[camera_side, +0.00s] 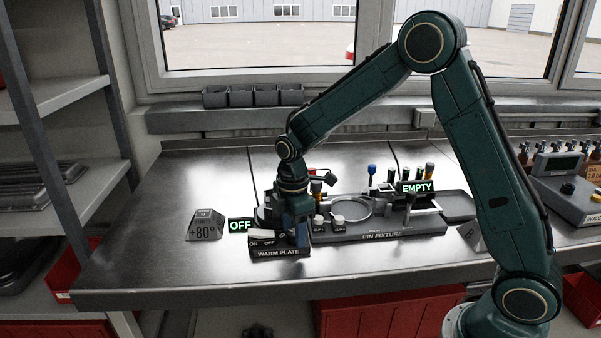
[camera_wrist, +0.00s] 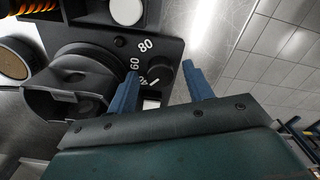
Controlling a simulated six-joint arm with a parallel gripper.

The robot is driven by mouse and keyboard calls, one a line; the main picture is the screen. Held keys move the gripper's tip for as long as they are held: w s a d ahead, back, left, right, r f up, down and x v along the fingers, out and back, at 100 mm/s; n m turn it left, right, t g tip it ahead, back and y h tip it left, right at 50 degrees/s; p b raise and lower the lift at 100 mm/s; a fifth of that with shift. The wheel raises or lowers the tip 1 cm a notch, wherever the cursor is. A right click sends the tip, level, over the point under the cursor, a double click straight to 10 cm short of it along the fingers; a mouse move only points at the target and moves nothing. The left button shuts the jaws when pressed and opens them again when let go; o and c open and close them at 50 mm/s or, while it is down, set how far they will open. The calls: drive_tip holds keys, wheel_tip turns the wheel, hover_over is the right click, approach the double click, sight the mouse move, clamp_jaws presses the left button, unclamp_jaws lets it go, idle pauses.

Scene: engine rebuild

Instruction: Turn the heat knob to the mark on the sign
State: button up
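The warm plate unit (camera_side: 281,252) stands near the bench's front edge, with its label on the front. In the wrist view its dark panel (camera_wrist: 172,48) carries the numbers 80, 60 and 40. The small dark heat knob (camera_wrist: 163,72) sits beside them, and a short white line shows near the 40. The sign (camera_side: 204,226) left of the unit reads +80°. My gripper (camera_side: 299,238) points down at the unit's right part. In the wrist view its blue fingers (camera_wrist: 160,70) are apart, one on each side of the knob. Contact cannot be told.
A display (camera_side: 240,225) behind the unit reads OFF. The pin fixture (camera_side: 380,236) stands close on the right, with a display (camera_side: 416,187) reading EMPTY. A white round button (camera_wrist: 126,11) and a dark cup-like part (camera_wrist: 68,98) lie near the knob.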

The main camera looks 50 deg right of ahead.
drive_tip(key=c, duration=0.9)
drive_tip(key=shift+c, duration=0.2)
drive_tip(key=shift+m, duration=0.4)
drive_tip(key=m, duration=1.9)
drive_tip(key=shift+m, duration=0.3)
